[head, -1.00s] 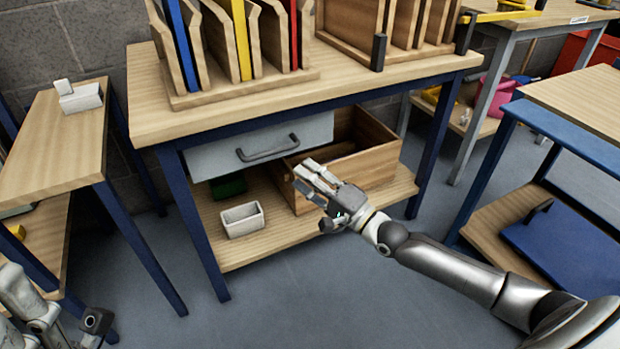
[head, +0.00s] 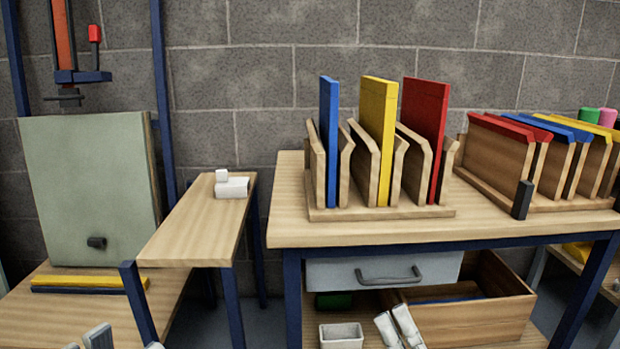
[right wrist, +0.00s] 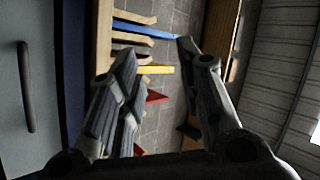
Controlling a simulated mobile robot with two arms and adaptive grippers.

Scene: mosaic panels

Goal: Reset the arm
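My right gripper (head: 399,327) shows at the bottom of the head view, in front of the wooden box drawer under the bench; only its grey fingers are in frame. In the right wrist view its fingers (right wrist: 160,62) stand well apart with nothing between them. The tips of my left gripper (head: 120,340) just show at the bottom left edge of the head view. Most of it is cut off, so its opening cannot be judged.
The bench (head: 283,222) carries a rack of blue, yellow and red panels (head: 379,120) and a second panel rack (head: 500,150). Below are a grey drawer (head: 330,272), an open wooden drawer (head: 480,322) and a white bin (head: 341,335). A narrow table (head: 190,235) stands left.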

